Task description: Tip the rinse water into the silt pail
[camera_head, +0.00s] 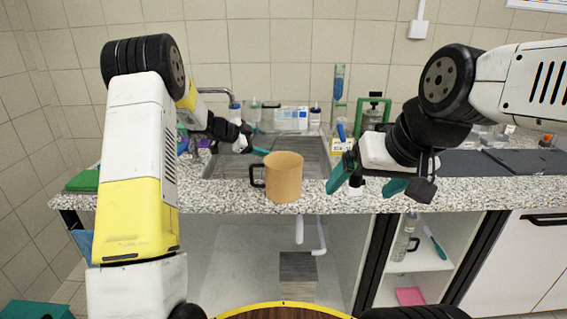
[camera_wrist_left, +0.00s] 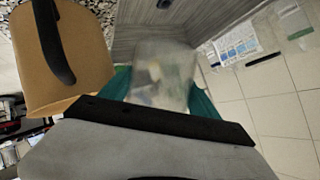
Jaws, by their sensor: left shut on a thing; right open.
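The silt pail looks to be the tan cylinder with a black handle (camera_head: 284,180), upright near the counter's front edge, in front of the sink. It also shows at the upper left of the left wrist view (camera_wrist_left: 85,62). My left gripper (camera_head: 256,140) is behind and left of the pail, over the sink. In the left wrist view its teal fingers are shut on a clear, see-through vessel (camera_wrist_left: 165,68). Water in it and its tilt cannot be made out. My right gripper (camera_head: 368,183) is open and empty, right of the pail at the counter's front edge.
The grey sink (camera_head: 315,165) lies behind the pail in the speckled counter (camera_head: 225,198). A green stand (camera_head: 373,112), a blue-filled tube (camera_head: 338,90) and bottles stand at the back. A green block (camera_head: 84,181) lies at the far left.

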